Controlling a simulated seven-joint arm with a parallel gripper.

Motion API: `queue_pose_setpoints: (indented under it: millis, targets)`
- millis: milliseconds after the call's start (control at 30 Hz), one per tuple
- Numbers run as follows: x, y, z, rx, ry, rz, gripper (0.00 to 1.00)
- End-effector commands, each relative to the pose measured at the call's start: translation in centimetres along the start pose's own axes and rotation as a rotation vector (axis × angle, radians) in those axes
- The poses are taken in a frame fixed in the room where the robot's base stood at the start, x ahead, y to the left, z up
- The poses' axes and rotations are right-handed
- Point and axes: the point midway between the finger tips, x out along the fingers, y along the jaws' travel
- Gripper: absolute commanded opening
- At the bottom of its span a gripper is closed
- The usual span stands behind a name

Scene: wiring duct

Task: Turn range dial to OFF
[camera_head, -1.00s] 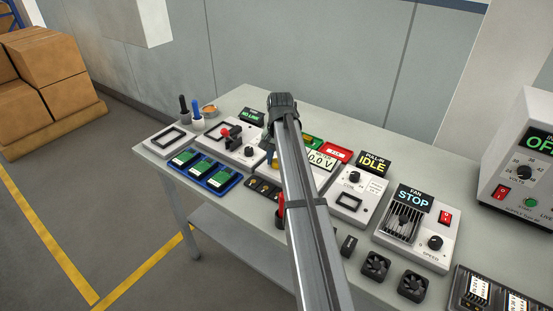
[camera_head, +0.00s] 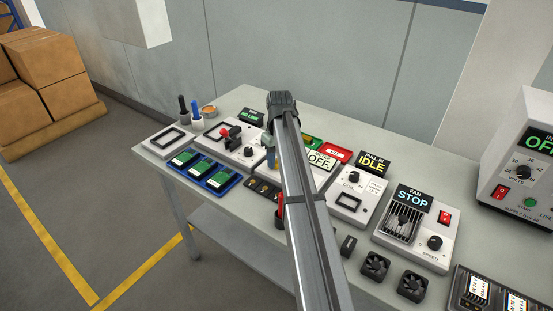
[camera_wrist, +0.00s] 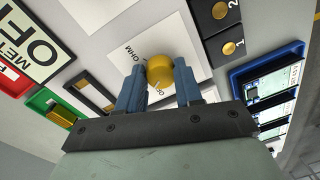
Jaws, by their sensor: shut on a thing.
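In the head view my arm hides the dial and most of the gripper.
A blue tray with green modules (camera_head: 205,174) lies left of my arm. A coil unit (camera_head: 355,192) and a fan unit (camera_head: 415,228) with a STOP display stand to the right. Small fans (camera_head: 375,265) lie near the front edge. A supply box (camera_head: 520,160) stands far right.

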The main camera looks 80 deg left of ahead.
Motion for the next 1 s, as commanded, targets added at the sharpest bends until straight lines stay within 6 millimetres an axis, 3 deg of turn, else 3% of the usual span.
queue_pose_setpoints:
  millis: [500, 1000]
  targets:
    - [0.02, 0.03, -0.03, -0.405, -0.023, -0.001, 0.05]
    - [0.03, 0.05, -0.04, -0.534, -0.030, -0.001, 0.05]
